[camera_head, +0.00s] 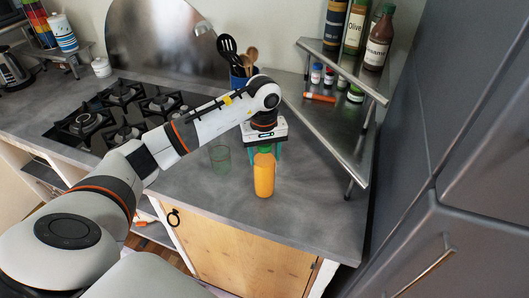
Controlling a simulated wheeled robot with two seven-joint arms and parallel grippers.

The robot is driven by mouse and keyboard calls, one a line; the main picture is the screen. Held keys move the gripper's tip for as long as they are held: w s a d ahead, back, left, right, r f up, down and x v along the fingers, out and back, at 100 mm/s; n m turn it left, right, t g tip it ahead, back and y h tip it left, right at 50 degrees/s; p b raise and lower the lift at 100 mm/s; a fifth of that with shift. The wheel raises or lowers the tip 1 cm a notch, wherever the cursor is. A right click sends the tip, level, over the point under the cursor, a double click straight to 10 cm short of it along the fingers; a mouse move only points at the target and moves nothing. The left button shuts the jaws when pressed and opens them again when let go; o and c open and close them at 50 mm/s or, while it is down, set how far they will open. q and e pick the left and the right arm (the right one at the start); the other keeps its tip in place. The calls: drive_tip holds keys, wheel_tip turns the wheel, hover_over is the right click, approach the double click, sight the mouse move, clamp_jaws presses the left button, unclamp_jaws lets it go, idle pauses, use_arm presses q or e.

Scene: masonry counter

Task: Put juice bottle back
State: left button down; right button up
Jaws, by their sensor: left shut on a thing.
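An orange juice bottle (264,176) with a green cap stands upright, or is held upright, over the right part of the grey counter. My left gripper (265,149) reaches down from above and is shut on the bottle's green top. I cannot tell whether the bottle's base touches the counter. My right gripper is not in view.
A green-tinted glass (220,158) stands just left of the bottle. A metal corner shelf (345,118) behind right holds several bottles and small jars. A gas hob (120,112) is at left, a blue utensil holder (243,79) behind. The counter front right is clear.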

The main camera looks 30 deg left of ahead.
use_arm(q)
drive_tip(key=shift+f, duration=0.15)
drive_tip(key=shift+c, duration=2.3)
unclamp_jaws()
drive_tip(key=shift+r, duration=0.3)
wheel_tip(320, 180, up, 6)
drive_tip(key=b, duration=0.2)
drive_tip(key=shift+b, duration=0.4)
wheel_tip(320, 180, up, 4)
drive_tip(key=shift+r, duration=0.25)
drive_tip(key=shift+s+r, duration=0.1)
drive_tip(key=shift+r, duration=0.55)
